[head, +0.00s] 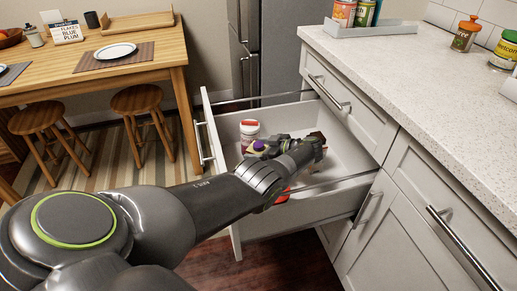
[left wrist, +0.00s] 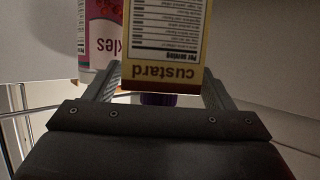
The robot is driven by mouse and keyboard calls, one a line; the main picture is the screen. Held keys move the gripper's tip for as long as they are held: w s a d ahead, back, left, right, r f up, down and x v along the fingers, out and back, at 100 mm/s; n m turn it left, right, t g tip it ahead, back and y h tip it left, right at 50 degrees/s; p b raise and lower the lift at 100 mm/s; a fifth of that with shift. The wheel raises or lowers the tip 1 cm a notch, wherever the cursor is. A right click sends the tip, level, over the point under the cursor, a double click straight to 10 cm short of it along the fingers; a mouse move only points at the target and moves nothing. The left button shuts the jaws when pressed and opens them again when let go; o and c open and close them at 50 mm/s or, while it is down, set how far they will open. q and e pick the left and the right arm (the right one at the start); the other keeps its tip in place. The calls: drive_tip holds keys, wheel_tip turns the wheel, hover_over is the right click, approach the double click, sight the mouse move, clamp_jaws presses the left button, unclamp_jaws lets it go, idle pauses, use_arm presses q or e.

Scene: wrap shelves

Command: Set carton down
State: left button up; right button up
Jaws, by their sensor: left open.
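My left gripper (head: 316,150) is down inside the open drawer (head: 219,129) in the head view. In the left wrist view, the cream and brown custard carton (left wrist: 168,35) stands between the two spread fingers. The gripper is open, and I cannot tell whether either finger touches the carton. In the head view the arm and gripper hide most of the carton. My right gripper is in neither view.
A white jar with a red lid (head: 249,131) stands in the drawer; a pink-labelled container (left wrist: 100,30) shows left of the carton. A purple-topped item (head: 259,145) and something red (head: 283,195) are near my arm. The drawer's right side looks clear.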

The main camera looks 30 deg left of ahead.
use_arm(q)
drive_tip(key=shift+r+p, duration=0.4)
drive_tip(key=shift+r, duration=0.2)
drive_tip(key=v, duration=0.7)
drive_tip(key=shift+d+f+b, duration=0.1)
drive_tip(key=shift+f+b, duration=0.2)
drive_tip(key=shift+d+r, duration=0.15)
drive_tip(key=shift+d, duration=0.05)
